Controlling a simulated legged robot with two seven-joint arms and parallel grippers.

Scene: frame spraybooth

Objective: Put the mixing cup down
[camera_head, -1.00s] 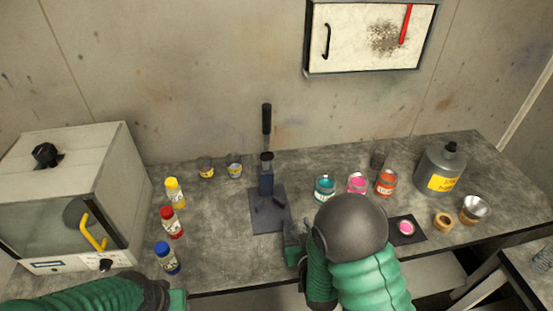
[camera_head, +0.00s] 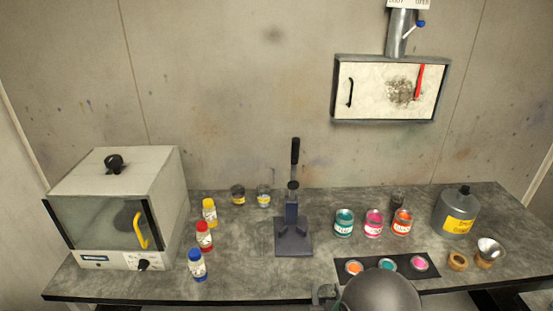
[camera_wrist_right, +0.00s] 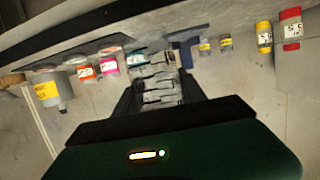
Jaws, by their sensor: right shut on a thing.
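My right gripper (camera_head: 325,295) is at the bottom edge of the head view, in front of the bench, beside my dark round arm joint. In the right wrist view (camera_wrist_right: 160,90) its fingers are shut around a pale, see-through thing with lines on it, which I take for the mixing cup (camera_wrist_right: 158,84). The cup's contents cannot be made out, and in the head view it cannot be told apart from the gripper. My left gripper is out of view.
A grey bench (camera_head: 240,262) carries a dark press (camera_head: 292,235), a dark strip (camera_head: 432,274) with round coloured pots, paint cans (camera_head: 344,224), bottles (camera_head: 204,237), a grey jug (camera_head: 455,212) and an oven (camera_head: 118,205). Bare bench lies left of the press.

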